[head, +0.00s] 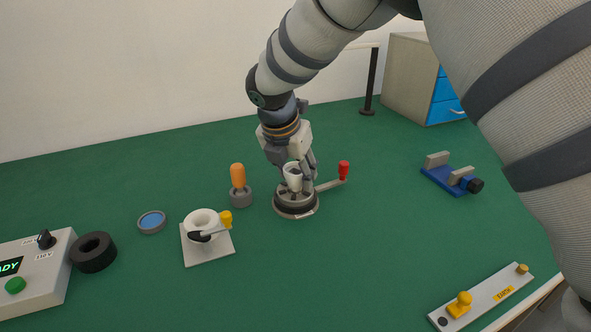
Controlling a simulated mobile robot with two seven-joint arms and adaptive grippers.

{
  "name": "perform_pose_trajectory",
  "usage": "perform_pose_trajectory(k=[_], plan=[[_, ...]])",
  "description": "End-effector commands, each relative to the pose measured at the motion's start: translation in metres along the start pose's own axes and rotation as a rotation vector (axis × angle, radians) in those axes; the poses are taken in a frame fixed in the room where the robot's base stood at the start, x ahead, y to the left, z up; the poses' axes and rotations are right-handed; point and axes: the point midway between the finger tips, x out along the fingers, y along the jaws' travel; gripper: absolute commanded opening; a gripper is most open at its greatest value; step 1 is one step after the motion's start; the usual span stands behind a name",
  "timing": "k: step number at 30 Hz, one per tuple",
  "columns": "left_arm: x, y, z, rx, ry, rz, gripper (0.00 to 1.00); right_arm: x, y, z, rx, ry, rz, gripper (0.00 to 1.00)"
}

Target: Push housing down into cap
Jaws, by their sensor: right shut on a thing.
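My right gripper (293,172) points down and is shut on a white cup-shaped housing (293,180). The housing is upright over the middle of a round grey chuck-like fixture (296,209), which has a lever with a red knob (344,170) to its right. The housing's lower end meets the fixture's centre. I cannot make out the cap there, nor how deep the housing sits. My left gripper is not in view.
Left of the fixture stand an orange-handled tool (238,178) in a grey holder, a white ring stand (188,250) with a yellow-knobbed lever, a blue disc (152,221), a black ring (93,252) and a control box (50,285). A blue vise (450,182) and an earth bar (485,298) lie right.

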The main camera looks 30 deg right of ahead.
Motion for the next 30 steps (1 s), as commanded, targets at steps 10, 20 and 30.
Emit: perform_pose_trajectory(k=[10, 20, 30], plan=[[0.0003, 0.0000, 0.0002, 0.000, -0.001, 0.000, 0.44, 0.0040, -0.0002, -0.0018, -0.001, 0.000, -0.001, 0.21], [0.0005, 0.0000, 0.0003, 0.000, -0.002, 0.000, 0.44, 0.0062, -0.0002, -0.0027, -0.001, 0.000, -0.001, 0.21], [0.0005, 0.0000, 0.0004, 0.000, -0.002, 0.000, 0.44, 0.0061, -0.0001, -0.0026, 0.000, 0.000, 0.000, 0.65]])
